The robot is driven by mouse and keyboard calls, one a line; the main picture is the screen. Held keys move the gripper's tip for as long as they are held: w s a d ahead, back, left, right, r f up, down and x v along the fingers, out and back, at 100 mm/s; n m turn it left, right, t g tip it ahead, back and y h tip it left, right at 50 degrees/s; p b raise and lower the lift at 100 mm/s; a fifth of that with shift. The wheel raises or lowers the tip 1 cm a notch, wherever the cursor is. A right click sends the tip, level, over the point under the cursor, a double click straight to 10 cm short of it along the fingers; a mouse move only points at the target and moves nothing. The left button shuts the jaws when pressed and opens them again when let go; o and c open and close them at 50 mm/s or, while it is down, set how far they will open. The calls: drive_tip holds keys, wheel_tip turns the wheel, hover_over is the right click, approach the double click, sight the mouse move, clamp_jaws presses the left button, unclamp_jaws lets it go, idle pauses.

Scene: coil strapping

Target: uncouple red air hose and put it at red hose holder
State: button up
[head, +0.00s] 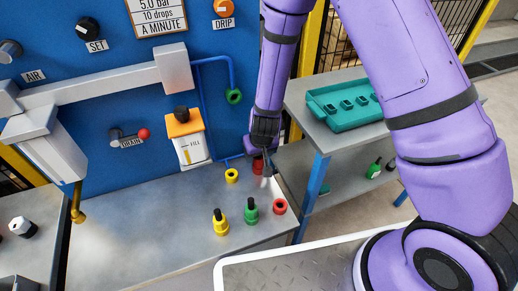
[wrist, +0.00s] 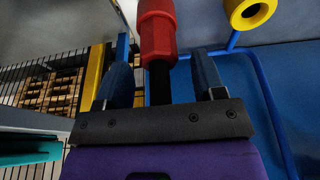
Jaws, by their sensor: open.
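The red air hose end (wrist: 157,35) shows in the wrist view as a red fitting above a black stem. It stands between the two fingers of my gripper (wrist: 162,68), which are open with gaps on both sides. In the head view my gripper (head: 266,166) is low at the blue panel's right edge, and a small red part of the fitting (head: 258,165) shows beside it. Whether the fitting is seated in a socket is hidden. The red hose holder (head: 280,206) is a red ring on the bench's right end, with a dark, empty-looking opening.
Green (head: 251,211) and yellow (head: 220,223) holders with black-topped plugs stand left of the red holder. A yellow socket (head: 231,175) and green socket (head: 234,96) are on blue pipes. A side table (head: 300,105) with a teal tray (head: 345,118) is at right. The bench's middle is clear.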

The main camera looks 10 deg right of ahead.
drive_tip(key=shift+f, duration=0.1)
drive_tip(key=shift+c, duration=0.2)
clamp_jaws()
drive_tip(key=shift+r, duration=0.6)
idle(0.4)
drive_tip(key=c, duration=0.8)
unclamp_jaws()
clamp_jaws()
drive_tip(key=shift+r, duration=0.2)
